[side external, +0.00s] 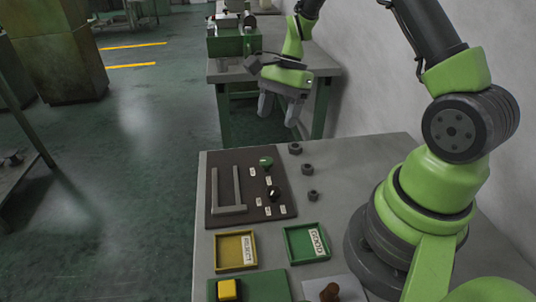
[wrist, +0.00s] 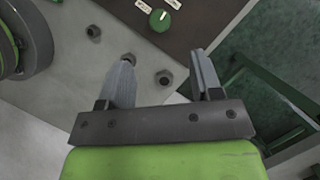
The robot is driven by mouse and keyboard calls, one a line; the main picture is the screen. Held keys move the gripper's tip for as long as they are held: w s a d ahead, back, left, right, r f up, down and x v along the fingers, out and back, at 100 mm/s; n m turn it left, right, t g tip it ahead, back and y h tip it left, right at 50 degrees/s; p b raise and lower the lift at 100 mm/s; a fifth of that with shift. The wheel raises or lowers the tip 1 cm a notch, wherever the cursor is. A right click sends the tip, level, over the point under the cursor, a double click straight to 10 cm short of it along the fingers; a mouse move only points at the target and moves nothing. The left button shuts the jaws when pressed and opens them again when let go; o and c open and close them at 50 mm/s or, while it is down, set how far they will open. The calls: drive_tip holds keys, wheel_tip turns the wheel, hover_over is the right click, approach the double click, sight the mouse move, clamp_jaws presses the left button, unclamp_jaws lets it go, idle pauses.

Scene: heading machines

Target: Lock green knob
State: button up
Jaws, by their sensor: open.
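The green knob (side external: 265,162) sits on the dark panel (side external: 218,190), near the panel's top right. It also shows in the wrist view (wrist: 160,20), round with a light pointer line, beyond my fingertips. Small white labels lie next to it; their text is too small to read surely. My gripper (side external: 280,104) is open and empty. It is raised above the table's far end, apart from the knob. In the wrist view its two fingers (wrist: 162,58) are spread wide with nothing between them.
A black knob (side external: 273,193) and a grey U-shaped rail (side external: 229,208) are on the same panel. Several dark nuts (side external: 308,168) lie right of it. A yellow tray (side external: 235,251) and a green tray (side external: 307,243) stand nearer, with a yellow button (side external: 228,290) in front.

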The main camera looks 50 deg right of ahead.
sight(267, 159)
drive_tip(key=x, duration=1)
drive_tip(key=c, duration=0.9)
